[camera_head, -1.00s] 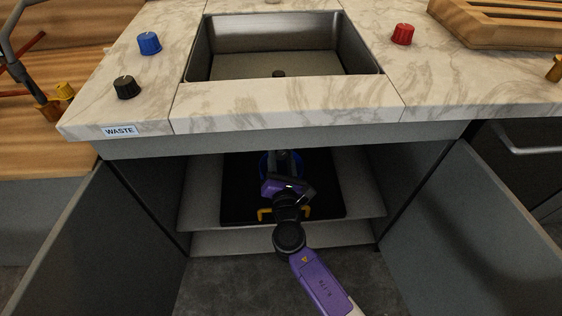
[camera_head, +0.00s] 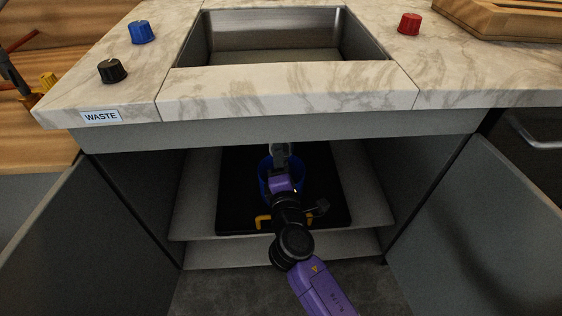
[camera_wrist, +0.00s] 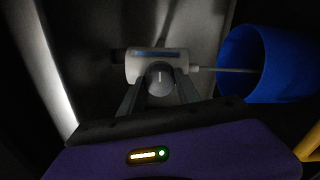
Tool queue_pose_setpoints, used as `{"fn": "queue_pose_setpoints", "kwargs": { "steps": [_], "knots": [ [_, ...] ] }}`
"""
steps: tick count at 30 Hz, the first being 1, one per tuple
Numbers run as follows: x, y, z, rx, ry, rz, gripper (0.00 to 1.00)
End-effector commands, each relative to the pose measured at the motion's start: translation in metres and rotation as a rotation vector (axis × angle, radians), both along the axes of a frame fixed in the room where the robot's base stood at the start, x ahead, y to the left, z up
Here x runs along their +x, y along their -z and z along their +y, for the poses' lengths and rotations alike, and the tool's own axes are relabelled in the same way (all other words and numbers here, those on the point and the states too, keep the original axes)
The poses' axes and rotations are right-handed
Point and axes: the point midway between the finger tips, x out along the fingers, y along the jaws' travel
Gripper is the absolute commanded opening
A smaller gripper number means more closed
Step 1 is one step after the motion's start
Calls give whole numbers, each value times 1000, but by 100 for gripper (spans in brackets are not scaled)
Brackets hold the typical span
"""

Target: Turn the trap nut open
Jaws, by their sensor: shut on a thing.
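The trap nut (camera_wrist: 160,78) is a round dark grey piece with a pale line on its face, on a white trap body (camera_wrist: 140,66) in the wrist view. My gripper (camera_wrist: 161,88) has a finger on each side of the nut and is shut on it. In the head view my gripper (camera_head: 281,166) reaches into the open cabinet below the sink. The pale trap (camera_head: 279,149) shows just beyond it, and the nut is hidden there by my wrist.
A blue bucket (camera_head: 264,180) stands behind my wrist on a black mat (camera_head: 233,190); in the wrist view the bucket (camera_wrist: 262,62) is close on the right. A yellow handle (camera_head: 263,222) lies near the mat's front. Open cabinet doors (camera_head: 45,225) flank my arm. The countertop (camera_head: 290,90) overhangs it.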

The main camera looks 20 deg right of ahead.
Motion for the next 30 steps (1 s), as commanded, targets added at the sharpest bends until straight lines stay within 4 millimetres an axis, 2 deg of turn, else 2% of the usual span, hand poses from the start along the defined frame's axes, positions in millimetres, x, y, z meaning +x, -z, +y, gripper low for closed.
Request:
{"fn": "queue_pose_setpoints", "kwargs": {
  "steps": [9, 23, 24, 27, 30],
  "knots": [
    [-1, 2, 0, 89, 0, -22, 0],
    [-1, 2, 0, 100, 1, -24, 0],
    [-1, 2, 0, 99, 1, -24, 45],
    [0, 1, 0, 99, 0, -25, 61],
    [0, 1, 0, 99, 0, -25, 61]
  ]
}}
